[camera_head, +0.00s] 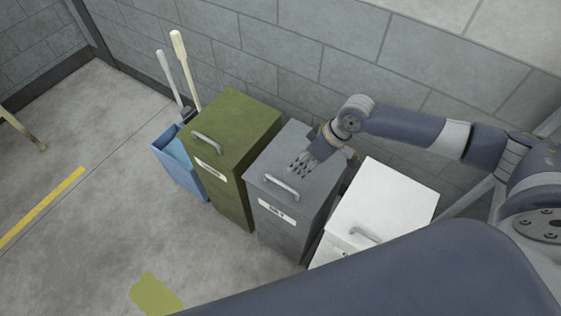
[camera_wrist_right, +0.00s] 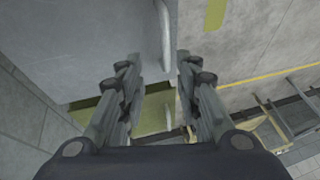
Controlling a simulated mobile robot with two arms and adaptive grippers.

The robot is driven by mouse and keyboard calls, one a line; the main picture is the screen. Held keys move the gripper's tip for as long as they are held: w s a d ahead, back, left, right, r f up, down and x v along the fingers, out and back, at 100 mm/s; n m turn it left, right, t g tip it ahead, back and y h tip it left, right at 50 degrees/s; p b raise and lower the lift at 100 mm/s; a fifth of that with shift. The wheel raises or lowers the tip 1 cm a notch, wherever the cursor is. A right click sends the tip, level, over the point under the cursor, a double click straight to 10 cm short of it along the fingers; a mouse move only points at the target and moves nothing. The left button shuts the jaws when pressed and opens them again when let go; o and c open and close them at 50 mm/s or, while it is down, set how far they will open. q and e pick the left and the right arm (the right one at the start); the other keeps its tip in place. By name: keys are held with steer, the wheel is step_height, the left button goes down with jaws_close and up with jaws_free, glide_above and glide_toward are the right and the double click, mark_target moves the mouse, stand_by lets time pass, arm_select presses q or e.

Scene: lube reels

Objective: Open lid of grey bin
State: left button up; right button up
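The grey bin (camera_head: 285,226) stands between a green bin and a white bin, and its lid (camera_head: 262,160) lies shut. A light metal handle (camera_head: 281,187) runs along the lid's front part, above a white label. My right gripper (camera_head: 299,168) is over the lid, behind the handle and apart from it. In the right wrist view the fingers (camera_wrist_right: 159,62) are spread with nothing between them. The grey lid (camera_wrist_right: 85,40) fills the upper left there, and its handle (camera_wrist_right: 164,35) shows ahead of the fingertips. My left gripper is not in view.
The green bin (camera_head: 236,125) stands left of the grey bin, and the white bin (camera_head: 389,205) right. A blue bucket (camera_head: 180,168) with long-handled tools (camera_head: 184,70) is farther left. A block wall (camera_head: 300,55) rises close behind. Open floor (camera_head: 85,195) lies at left.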

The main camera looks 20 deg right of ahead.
mark_target(284, 184)
steer(key=x, duration=0.2)
steer(key=s+p+x, duration=0.1)
steer(key=x, duration=0.4)
steer(key=shift+s+a+f, duration=0.15)
steer(key=shift+s+a, duration=0.05)
steer(key=shift+a, duration=0.1)
steer(key=shift+p+x, duration=0.3)
steer(key=shift+x, duration=0.9)
steer(key=shift+w+d, duration=0.1)
steer(key=shift+w, duration=0.05)
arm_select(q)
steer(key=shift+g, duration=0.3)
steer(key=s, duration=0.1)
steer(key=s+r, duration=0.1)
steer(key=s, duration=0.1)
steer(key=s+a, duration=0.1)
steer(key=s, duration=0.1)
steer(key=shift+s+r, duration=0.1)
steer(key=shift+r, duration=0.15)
arm_select(e)
jaws_close()
